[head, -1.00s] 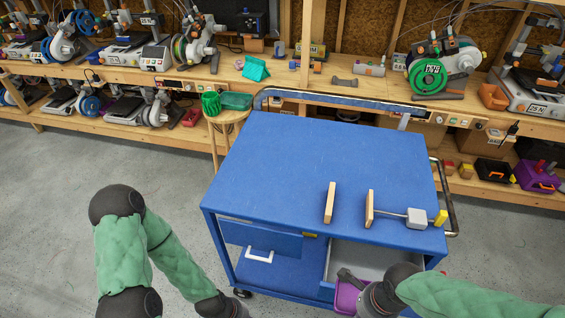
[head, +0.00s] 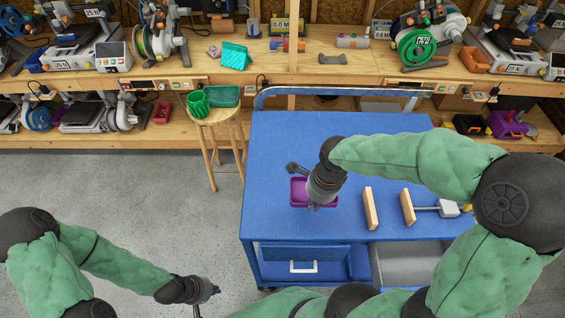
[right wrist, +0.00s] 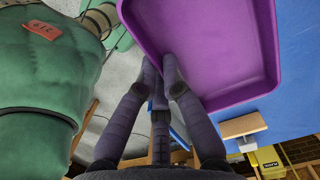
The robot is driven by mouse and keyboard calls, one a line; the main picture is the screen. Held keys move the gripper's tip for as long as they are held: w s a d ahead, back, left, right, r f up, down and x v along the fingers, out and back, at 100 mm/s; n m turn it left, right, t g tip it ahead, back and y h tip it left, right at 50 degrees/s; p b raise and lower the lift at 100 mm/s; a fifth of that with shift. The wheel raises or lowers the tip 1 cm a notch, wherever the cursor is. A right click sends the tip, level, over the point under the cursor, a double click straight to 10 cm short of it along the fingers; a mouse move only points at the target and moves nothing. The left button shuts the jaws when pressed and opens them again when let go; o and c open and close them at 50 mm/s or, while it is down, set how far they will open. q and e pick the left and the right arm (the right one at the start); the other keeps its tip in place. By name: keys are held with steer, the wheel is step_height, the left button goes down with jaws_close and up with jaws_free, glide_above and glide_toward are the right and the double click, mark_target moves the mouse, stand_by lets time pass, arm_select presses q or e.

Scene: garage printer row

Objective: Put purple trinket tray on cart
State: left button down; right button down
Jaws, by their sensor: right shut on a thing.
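The purple trinket tray (head: 299,188) is over the left-middle part of the blue cart's top (head: 275,145) in the head view. My right gripper (head: 315,204) is shut on the tray's rim. The right wrist view shows the fingers (right wrist: 163,72) pinching the edge of the tray (right wrist: 215,45), with blue cart surface beyond it. I cannot tell whether the tray touches the cart top or hangs just above it. My left gripper (head: 205,293) is low over the floor, left of the cart, away from the tray; its fingers are too small to read.
A stool (head: 217,118) with green containers stands left of the cart. The cart top's back is clear.

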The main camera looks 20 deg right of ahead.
mark_target(301, 183)
steer(key=w+f, duration=0.1)
steer(key=w, duration=0.2)
steer(key=w+f, duration=0.1)
steer(key=w, duration=0.2)
steer(key=w+f, duration=0.2)
steer(key=w, duration=0.1)
steer(key=shift+w+d+f, duration=0.1)
steer(key=shift+d, duration=0.15)
steer(key=w+f, duration=0.1)
steer(key=f, duration=0.1)
steer(key=w+f+b, duration=0.1)
steer(key=w+f, duration=0.1)
steer(key=shift+w+d+f, duration=0.15)
steer(key=shift+w+f, duration=0.1)
steer(key=shift+w, duration=0.05)
steer(key=shift+w+f, duration=0.4)
steer(key=shift+f, duration=0.05)
steer(key=shift+w+f, duration=0.15)
steer(key=shift+f, duration=1.5)
steer(key=shift+f+b, duration=0.15)
steer(key=shift+b, duration=0.2)
steer(key=c, duration=1.4)
jaws_free()
